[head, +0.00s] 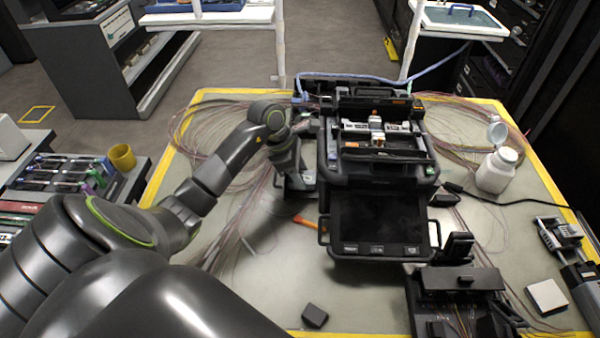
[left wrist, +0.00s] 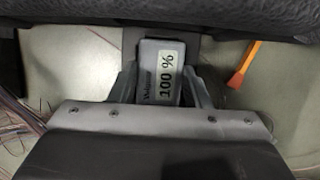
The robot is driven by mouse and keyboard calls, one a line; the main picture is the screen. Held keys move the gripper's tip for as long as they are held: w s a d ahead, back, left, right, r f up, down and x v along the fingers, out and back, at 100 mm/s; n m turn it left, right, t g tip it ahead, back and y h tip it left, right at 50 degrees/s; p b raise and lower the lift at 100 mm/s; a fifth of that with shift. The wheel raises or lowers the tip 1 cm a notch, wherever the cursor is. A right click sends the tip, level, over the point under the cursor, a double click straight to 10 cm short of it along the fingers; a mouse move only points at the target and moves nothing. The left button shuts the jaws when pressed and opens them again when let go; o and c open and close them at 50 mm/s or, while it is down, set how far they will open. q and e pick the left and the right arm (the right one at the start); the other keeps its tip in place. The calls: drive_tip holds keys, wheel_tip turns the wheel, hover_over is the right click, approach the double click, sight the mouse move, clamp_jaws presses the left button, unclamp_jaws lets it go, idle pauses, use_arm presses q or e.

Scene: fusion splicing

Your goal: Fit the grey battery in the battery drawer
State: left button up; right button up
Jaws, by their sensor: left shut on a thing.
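My left gripper (head: 299,182) is at the left side of the black fusion splicer (head: 381,187). In the left wrist view, its two fingers (left wrist: 165,90) are shut on the grey battery (left wrist: 158,72), which carries a white "100 %" label. The battery's far end is close to a dark grey part (left wrist: 180,47) under the splicer's black side. I cannot tell whether the battery is inside the battery drawer or in front of it. In the head view I cannot make out the battery clearly. My right gripper is not in view.
An orange-tipped tool (head: 308,223) lies close to the splicer's left side and shows in the left wrist view (left wrist: 243,68). A small dark block (head: 314,315) lies on the mat in front. A white bottle (head: 497,170) stands right. Loose fibres spread on both sides.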

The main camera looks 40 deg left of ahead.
use_arm(q)
drive_tip(key=o, duration=1.4)
drive_tip(key=b+v, duration=0.2)
drive_tip(key=v, duration=1.5)
drive_tip(key=shift+a+r, duration=0.1)
drive_tip(key=shift+r, duration=0.15)
